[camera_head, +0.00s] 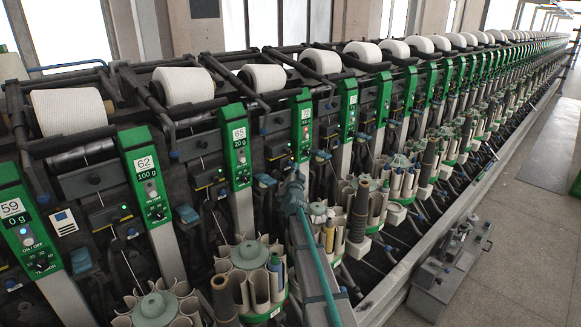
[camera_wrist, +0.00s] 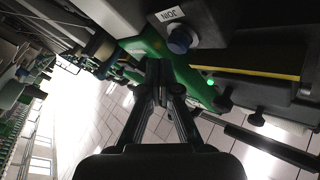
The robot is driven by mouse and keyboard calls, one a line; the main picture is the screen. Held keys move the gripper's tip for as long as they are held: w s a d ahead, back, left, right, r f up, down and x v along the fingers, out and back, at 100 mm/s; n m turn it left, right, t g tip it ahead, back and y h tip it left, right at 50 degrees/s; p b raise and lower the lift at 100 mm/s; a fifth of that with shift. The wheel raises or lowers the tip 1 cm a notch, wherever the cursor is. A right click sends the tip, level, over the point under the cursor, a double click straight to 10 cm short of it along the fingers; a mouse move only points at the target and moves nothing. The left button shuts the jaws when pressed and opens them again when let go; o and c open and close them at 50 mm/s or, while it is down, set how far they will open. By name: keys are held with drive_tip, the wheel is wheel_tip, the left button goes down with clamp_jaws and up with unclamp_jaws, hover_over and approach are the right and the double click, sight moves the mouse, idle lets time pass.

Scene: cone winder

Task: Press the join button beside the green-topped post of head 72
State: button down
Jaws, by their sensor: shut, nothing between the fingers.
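In the wrist view the blue round join button (camera_wrist: 180,40) sits on a dark housing under a white JOIN label (camera_wrist: 170,14). The green post top (camera_wrist: 145,47) is beside it. My gripper (camera_wrist: 157,82) is shut and empty; its fingertips show below and left of the button, apart from it in the picture. In the head view my gripper (camera_head: 296,176) is at the lower end of a green-topped post (camera_head: 301,125), right of the one marked 65. That post's number is too small to read surely. I cannot make out its join button there.
A lit green lamp (camera_wrist: 211,82) and a yellow-edged dark box (camera_wrist: 262,61) are close to the fingers. Neighbouring green-topped posts (camera_head: 237,145) (camera_head: 347,107) flank my arm. Bobbin magazines (camera_head: 250,254) stand below. The floor aisle (camera_head: 510,220) at right is mostly clear.

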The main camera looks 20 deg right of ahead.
drive_tip(key=s+b, duration=0.1)
drive_tip(key=s+d+b, duration=0.1)
drive_tip(key=s, duration=0.2)
drive_tip(key=shift+s+d+b, duration=0.3)
drive_tip(key=shift+s+b, duration=0.05)
drive_tip(key=shift+b, duration=0.05)
idle(0.9)
